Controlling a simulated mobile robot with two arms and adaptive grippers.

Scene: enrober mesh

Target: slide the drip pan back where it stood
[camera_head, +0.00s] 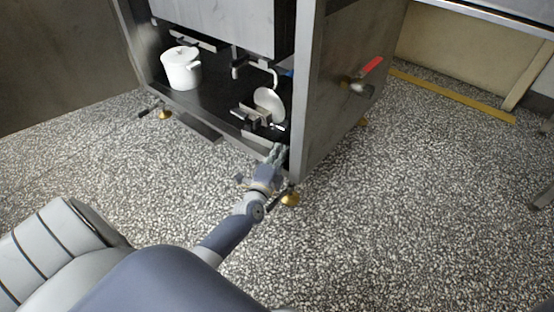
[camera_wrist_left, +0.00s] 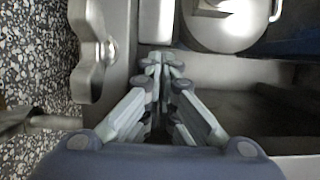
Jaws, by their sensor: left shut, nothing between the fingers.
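My left gripper (camera_head: 276,152) is low at the front right corner of the steel machine, by the lower front edge of its open base. Its fingers are shut and empty. In the left wrist view the closed fingertips (camera_wrist_left: 160,66) are over a grey metal edge, with a dark recessed surface to the right; I cannot tell whether they touch it. A dark flat panel (camera_head: 200,126) sticks out low at the machine's front, left of the gripper. It may be the drip pan, but I cannot tell for sure. My right gripper is not in view.
A white lidded pot (camera_head: 181,70) stands inside the base at the left. A pale disc (camera_head: 269,103) and metal fittings are just behind my gripper. A red-handled valve (camera_head: 371,66) juts from the right side panel. The speckled floor (camera_head: 400,200) is clear at the right.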

